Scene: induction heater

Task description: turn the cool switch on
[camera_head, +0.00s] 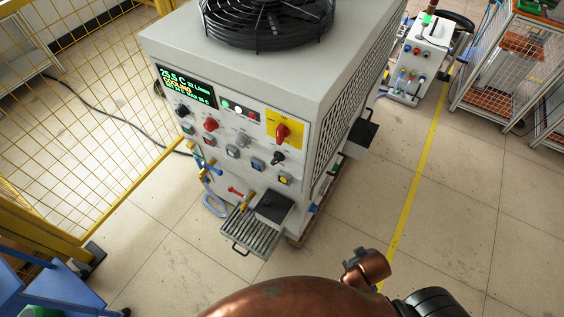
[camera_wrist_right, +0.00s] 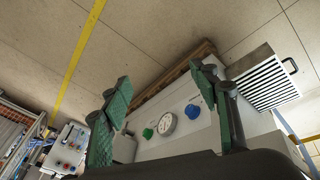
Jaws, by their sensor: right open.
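The grey induction heater cabinet (camera_head: 240,60) stands in the middle of the head view. Its sloping front panel carries a lit green and yellow display (camera_head: 187,87), a large red rotary switch on a yellow plate (camera_head: 282,133), a black knob (camera_head: 278,157) and several smaller knobs and buttons. The labels are too small to tell which is the cool switch. My right gripper (camera_wrist_right: 160,80) is open and empty in the right wrist view, its two green-padded fingers apart in front of the cabinet's lower part. My left gripper is out of view.
A slatted tray (camera_head: 250,235) juts from the cabinet's lower front. A yellow mesh fence (camera_head: 70,120) stands on the left. A white machine (camera_head: 420,55) and shelving (camera_head: 500,70) stand at the right. The floor right of the cabinet is mostly clear.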

